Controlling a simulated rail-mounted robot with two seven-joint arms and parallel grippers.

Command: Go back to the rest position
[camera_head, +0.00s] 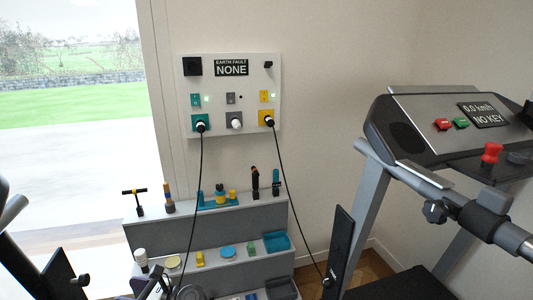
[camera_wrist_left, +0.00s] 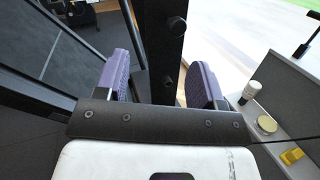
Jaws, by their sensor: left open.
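My left gripper (camera_wrist_left: 160,62) shows in the left wrist view, with its two purple-padded fingers apart. No object is held in it. A dark upright post (camera_wrist_left: 160,30) with round knobs shows beyond and between the fingers; I cannot tell how far away it is. In the head view, dark parts at the bottom edge, left of centre, may belong to my left arm, but the gripper cannot be made out clearly there. My right gripper is in neither view.
A stepped grey shelf (camera_head: 208,240) with tools and small items stands below a white wall panel (camera_head: 232,70) reading "EARTH FAULT NONE". Two black cables (camera_head: 285,180) hang from its plugs. A treadmill console (camera_head: 440,125) reading "NO KEY" is at right. A window is at left.

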